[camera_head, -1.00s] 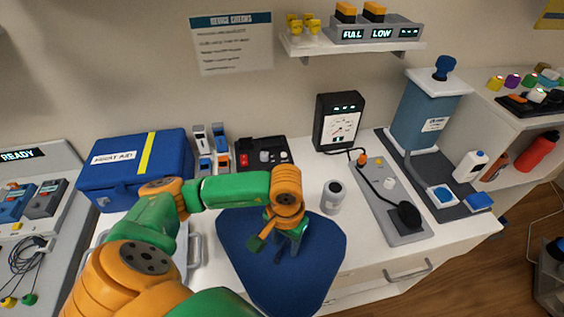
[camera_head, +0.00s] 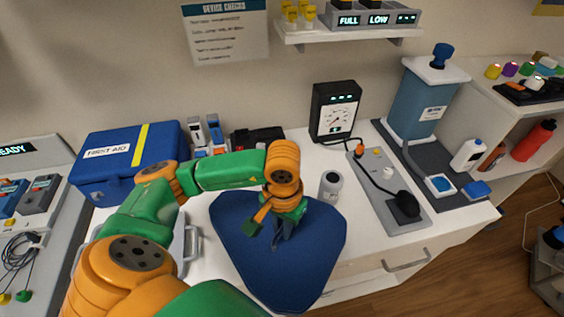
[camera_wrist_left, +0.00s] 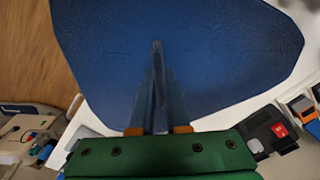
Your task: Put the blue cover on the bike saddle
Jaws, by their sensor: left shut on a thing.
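The blue cover (camera_head: 270,285) is a broad, rounded triangular sheet in the head view, over the front part of the white counter. My left gripper (camera_head: 284,232) is above its middle, pointing down. In the left wrist view the blue cover (camera_wrist_left: 215,55) fills most of the upper picture. There my left gripper (camera_wrist_left: 159,105) is shut on a raised fold of it. I cannot tell whether the cover is clear of the counter. I make out no bike saddle in either view. My right gripper is not in view.
A blue first aid box (camera_head: 120,160) stands at the back left. A grey bottle (camera_head: 331,186) stands close to the cover's right edge. Behind are a black gauge box (camera_head: 334,112) and a grey tray (camera_head: 388,190) with a cable. A wall shelf (camera_head: 350,33) hangs above.

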